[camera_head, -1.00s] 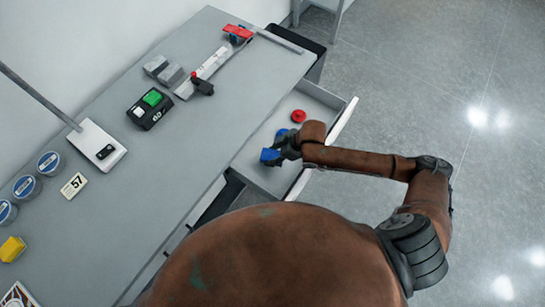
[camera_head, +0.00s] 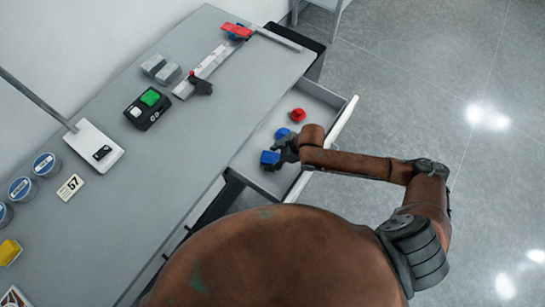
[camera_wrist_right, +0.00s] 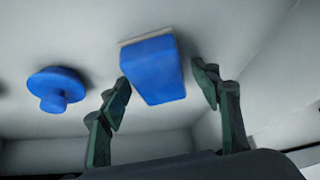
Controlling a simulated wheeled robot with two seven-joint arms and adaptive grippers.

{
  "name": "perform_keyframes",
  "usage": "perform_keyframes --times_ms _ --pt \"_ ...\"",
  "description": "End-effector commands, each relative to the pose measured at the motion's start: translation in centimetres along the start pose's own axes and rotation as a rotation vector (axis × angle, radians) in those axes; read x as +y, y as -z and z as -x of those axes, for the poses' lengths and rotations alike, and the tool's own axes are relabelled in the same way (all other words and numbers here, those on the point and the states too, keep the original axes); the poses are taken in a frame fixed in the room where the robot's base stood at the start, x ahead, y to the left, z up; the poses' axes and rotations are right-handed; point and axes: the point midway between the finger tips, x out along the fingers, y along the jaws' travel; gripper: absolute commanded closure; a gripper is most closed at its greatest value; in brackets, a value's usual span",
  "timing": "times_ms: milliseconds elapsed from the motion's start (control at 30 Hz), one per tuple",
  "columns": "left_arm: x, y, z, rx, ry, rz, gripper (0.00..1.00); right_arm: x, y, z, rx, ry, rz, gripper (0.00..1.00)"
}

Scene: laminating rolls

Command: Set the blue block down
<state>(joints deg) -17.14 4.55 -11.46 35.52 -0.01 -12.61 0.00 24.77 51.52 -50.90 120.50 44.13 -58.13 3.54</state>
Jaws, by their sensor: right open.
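The blue block (camera_head: 270,157) is in the open drawer (camera_head: 262,178) of the desk, at the tips of my right gripper (camera_head: 281,150). In the right wrist view the blue block (camera_wrist_right: 153,68) stands between and slightly beyond the two fingertips of my right gripper (camera_wrist_right: 160,88). The fingers are spread, with a gap on each side of the block. A pale strip shows along its far edge. Whether the block rests fully on the drawer floor is hard to tell. My left gripper is not in view.
In the drawer, a blue knob (camera_head: 282,132) and a red knob (camera_head: 298,115) stand beyond the block. The drawer front (camera_head: 342,122) is to the right. The grey desk top (camera_head: 190,140) holds a black box with a green button (camera_head: 150,98) and several round tins.

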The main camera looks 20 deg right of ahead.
Motion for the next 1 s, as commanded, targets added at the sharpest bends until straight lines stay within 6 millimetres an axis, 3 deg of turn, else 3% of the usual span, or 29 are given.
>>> perform_keyframes --times_ms 233,333,700,1000 --pt "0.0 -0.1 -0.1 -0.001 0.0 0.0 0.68 0.0 0.1 0.1 0.0 -0.001 0.001 0.42" --pt "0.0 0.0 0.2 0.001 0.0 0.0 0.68 0.1 0.1 1.1 0.0 -0.003 0.001 0.42" --pt "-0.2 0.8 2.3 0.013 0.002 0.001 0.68 0.1 0.2 8.6 0.0 -0.004 0.002 0.42" --pt "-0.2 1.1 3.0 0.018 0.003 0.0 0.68 0.0 0.2 12.0 0.0 0.0 0.0 0.42"
